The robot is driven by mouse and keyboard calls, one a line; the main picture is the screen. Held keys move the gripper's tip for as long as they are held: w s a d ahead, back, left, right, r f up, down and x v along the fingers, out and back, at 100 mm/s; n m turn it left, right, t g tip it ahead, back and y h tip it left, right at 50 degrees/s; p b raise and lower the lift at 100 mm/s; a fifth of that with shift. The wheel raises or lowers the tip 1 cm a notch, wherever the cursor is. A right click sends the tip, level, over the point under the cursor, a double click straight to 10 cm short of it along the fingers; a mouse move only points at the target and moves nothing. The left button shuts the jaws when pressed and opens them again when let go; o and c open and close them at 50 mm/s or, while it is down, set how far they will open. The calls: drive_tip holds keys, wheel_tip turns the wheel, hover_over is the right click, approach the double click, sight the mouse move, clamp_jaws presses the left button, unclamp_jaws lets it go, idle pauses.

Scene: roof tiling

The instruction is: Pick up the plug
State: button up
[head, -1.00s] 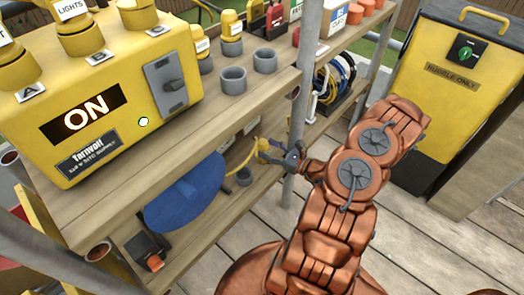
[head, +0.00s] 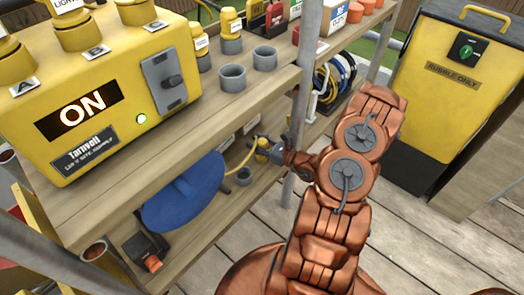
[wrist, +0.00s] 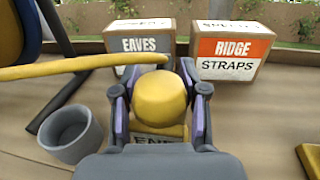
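The yellow plug (wrist: 161,101) is in the middle of the wrist view, with a partly hidden label below its rounded top. A yellow cable (wrist: 80,68) runs left from it. My gripper (wrist: 160,85) has one finger on each side of the plug, with narrow gaps showing, so it looks open around it. In the head view my gripper (head: 275,150) is at the lower shelf by the grey post, and the plug (head: 262,144) shows small, partly hidden by the fingers.
A grey cup-like socket (wrist: 71,134) stands left of the plug. EAVES (wrist: 141,42) and RIDGE STRAPS (wrist: 231,50) boxes stand behind. The grey post (head: 306,95) is close to my arm.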

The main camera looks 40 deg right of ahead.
clamp_jaws()
drive_tip(key=shift+r, duration=0.1)
idle(0.5)
